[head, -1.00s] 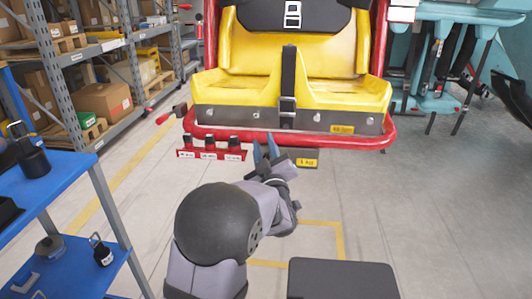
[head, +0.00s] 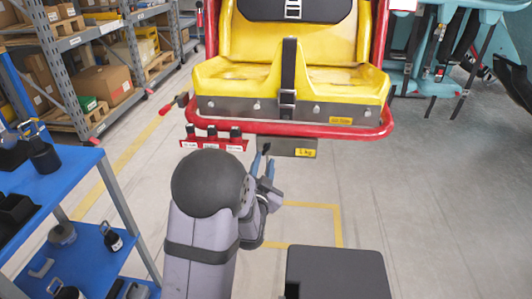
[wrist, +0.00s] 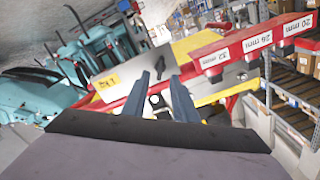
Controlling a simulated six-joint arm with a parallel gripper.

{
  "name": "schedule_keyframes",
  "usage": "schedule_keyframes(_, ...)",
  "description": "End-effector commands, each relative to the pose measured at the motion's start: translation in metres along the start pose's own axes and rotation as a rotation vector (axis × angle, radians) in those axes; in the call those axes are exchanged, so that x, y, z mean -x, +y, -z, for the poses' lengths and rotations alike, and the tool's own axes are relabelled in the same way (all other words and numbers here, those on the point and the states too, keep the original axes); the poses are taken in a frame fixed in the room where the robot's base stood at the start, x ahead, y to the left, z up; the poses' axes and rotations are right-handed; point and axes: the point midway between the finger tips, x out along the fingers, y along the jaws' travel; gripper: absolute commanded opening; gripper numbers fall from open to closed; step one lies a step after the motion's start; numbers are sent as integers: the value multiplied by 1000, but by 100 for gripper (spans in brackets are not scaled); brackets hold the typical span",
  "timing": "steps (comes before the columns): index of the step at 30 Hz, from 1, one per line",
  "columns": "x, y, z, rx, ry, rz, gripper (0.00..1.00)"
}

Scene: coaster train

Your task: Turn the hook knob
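My gripper (head: 262,160) is just below the front of the yellow ride seat (head: 232,80), near the left end of a grey box (head: 283,148) with a "1 kg" label. In the wrist view, my gripper (wrist: 160,80) has its two blue fingers apart, with no held object seen. A small black knob-like part (wrist: 160,36) sits on a grey plate beyond the fingertips; I cannot tell for sure that it is the hook knob. A small dark and pale fitting (wrist: 157,101) shows between the fingers.
A red rack (head: 212,145) with several black pegs and size labels is left of my gripper; it also shows in the wrist view (wrist: 250,45). The red frame tube (head: 345,131) runs above. A blue shelf (head: 70,190) stands left. Floor to the right is clear.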

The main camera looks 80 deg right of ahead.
Motion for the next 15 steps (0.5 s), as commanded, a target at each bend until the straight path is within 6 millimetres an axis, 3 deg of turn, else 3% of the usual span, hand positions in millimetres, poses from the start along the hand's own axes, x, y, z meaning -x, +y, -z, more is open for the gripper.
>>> schedule_keyframes(9,-39,0,0,0,1,1,26)
schedule_keyframes(15,-52,0,0,1,1,1,26)
